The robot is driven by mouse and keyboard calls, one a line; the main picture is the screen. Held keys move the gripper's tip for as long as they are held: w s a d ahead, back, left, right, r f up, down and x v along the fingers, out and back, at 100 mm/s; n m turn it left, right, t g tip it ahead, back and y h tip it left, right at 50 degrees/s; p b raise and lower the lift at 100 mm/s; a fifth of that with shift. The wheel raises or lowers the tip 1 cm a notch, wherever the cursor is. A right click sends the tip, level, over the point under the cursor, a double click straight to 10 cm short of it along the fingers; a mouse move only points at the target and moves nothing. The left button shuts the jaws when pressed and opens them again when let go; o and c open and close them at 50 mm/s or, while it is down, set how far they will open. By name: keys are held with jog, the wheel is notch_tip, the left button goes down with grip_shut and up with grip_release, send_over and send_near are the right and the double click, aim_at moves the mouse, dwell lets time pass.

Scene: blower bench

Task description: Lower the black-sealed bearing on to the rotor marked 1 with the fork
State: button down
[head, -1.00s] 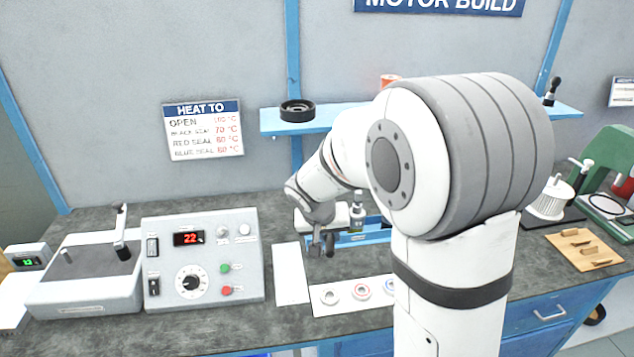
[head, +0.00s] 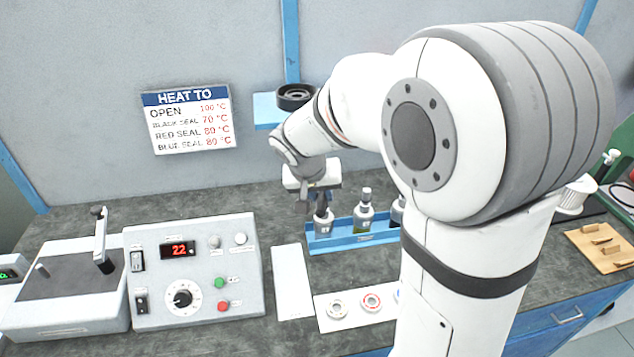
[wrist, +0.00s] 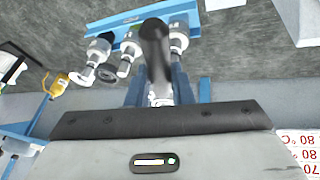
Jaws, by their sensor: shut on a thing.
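My gripper (head: 318,196) is above the left end of the blue rack (head: 350,243). In the wrist view it is shut on a dark handle, which I take to be the fork (wrist: 156,50). Rotors stand upright in the rack, one (head: 324,226) close under the gripper and another (head: 364,216) to its right; their numbers are unreadable. In the wrist view a dark ring (wrist: 107,71) shows beside the rotors, possibly the black-sealed bearing. I cannot tell whether it is on the fork or touches a rotor. The fork's prongs are not clear in either view.
A white card with a pale bearing (head: 337,309) and a red-sealed bearing (head: 371,302) lies in front of the rack. A control box (head: 195,270) reading 22 stands left. A black ring (head: 295,96) sits on the shelf behind. My arm hides the rack's right side.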

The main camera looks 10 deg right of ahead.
jog(key=shift+w, duration=0.1)
jog(key=shift+f+b, duration=0.1)
jog(key=shift+b, duration=0.55)
jog(key=shift+f+b, duration=0.3)
jog(key=shift+b, duration=0.05)
notch_tip(320, 180, down, 4)
jog(key=b, duration=0.4)
jog(key=shift+f, duration=0.1)
notch_tip(320, 180, down, 6)
jog(key=b, duration=0.8)
jog(key=shift+s+f, duration=0.2)
jog(key=shift+f, duration=0.05)
dwell(4.8)
